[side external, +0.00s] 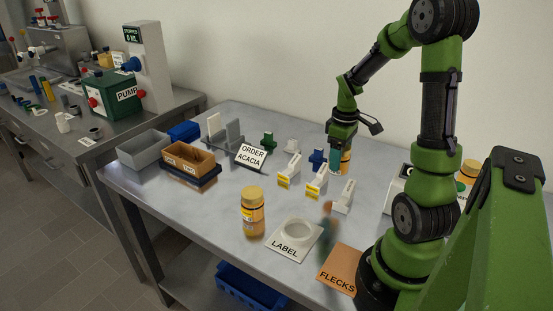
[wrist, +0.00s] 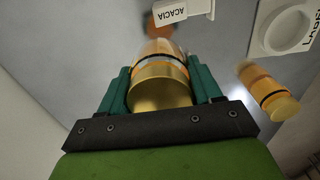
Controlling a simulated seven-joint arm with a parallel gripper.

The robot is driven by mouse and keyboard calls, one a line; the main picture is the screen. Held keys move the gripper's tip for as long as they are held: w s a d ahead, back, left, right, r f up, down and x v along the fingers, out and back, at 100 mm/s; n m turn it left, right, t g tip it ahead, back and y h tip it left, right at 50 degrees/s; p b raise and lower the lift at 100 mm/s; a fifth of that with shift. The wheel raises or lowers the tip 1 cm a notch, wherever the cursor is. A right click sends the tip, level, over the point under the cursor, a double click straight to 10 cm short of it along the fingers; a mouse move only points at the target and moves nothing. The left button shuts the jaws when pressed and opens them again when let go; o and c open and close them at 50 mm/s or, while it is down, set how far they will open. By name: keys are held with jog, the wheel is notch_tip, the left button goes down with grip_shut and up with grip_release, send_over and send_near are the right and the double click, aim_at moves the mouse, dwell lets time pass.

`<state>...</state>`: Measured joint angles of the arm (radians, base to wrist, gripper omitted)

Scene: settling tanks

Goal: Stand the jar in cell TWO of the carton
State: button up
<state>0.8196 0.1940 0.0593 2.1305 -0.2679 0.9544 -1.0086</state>
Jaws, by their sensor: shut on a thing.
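My gripper (side external: 338,158) is shut on a yellow-lidded amber jar (side external: 346,162) at the back of the steel table. In the wrist view the jar (wrist: 161,85) lies between my teal fingers, its gold lid toward the camera and a pale band around it. I cannot tell whether the jar touches the table. The orange-brown carton (side external: 181,167) stands at the left of the table, well apart from my gripper, with small tags on its front that are too small to read. Its cell floors are hard to see.
Another amber jar (side external: 252,212) stands at the front, beside a white LABEL stand (side external: 283,248). An ORDER ACACIA sign (side external: 252,156), white yellow-tagged holders (side external: 289,172) and a green block (side external: 269,140) stand between my gripper and the carton. A grey bin (side external: 143,148) is beside the carton.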

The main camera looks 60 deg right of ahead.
notch_tip(320, 180, down, 7)
jog(key=shift+r, duration=0.15)
dwell(0.4)
jog(key=o, duration=1.2)
